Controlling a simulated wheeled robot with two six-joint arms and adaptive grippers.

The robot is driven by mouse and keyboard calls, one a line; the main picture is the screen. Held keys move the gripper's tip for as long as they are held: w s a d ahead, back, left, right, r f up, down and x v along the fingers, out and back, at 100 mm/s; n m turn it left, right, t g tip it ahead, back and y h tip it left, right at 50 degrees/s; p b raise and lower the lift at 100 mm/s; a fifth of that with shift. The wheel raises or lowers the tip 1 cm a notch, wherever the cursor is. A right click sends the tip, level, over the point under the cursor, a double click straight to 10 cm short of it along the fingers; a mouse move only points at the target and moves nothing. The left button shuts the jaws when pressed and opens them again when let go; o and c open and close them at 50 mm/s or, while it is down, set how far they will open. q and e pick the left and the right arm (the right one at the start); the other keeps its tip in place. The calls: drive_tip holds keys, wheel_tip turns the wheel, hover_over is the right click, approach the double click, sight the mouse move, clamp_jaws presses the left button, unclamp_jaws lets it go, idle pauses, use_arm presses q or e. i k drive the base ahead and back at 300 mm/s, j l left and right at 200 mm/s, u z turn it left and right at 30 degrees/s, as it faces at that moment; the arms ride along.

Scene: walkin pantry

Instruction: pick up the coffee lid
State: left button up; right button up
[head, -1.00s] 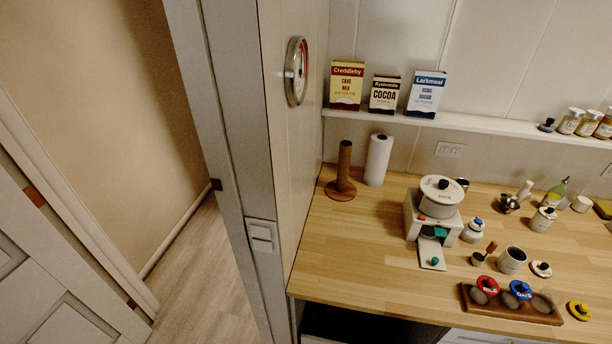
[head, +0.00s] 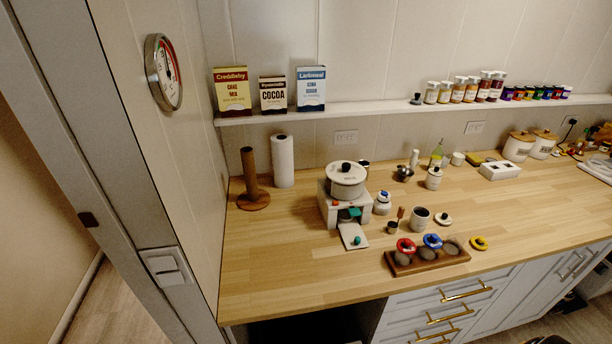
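Several lids are on the wooden counter, and I cannot tell by label which is the coffee lid. A cream lid with a dark knob (head: 443,219) lies just right of an open grey-white canister (head: 419,217), whose lettering is too small to read. A red lid (head: 405,246) and a blue lid (head: 433,241) sit on a dark wooden tray with round recesses (head: 428,265). A yellow lid (head: 479,243) lies on the counter right of the tray. Neither of my grippers is in view.
A white pot (head: 346,181) sits on a small white stand behind the tray. A paper towel roll (head: 284,161) and a brown upright holder (head: 251,180) stand at the left. A shelf with boxes and jars runs above. The counter's front left is clear.

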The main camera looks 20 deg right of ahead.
sight(444, 219)
drive_tip(key=i+l+z, duration=0.2)
drive_tip(key=z, duration=0.3)
drive_tip(key=i+l+z, duration=0.1)
drive_tip(key=i+z, duration=0.15)
drive_tip(key=z, duration=0.2)
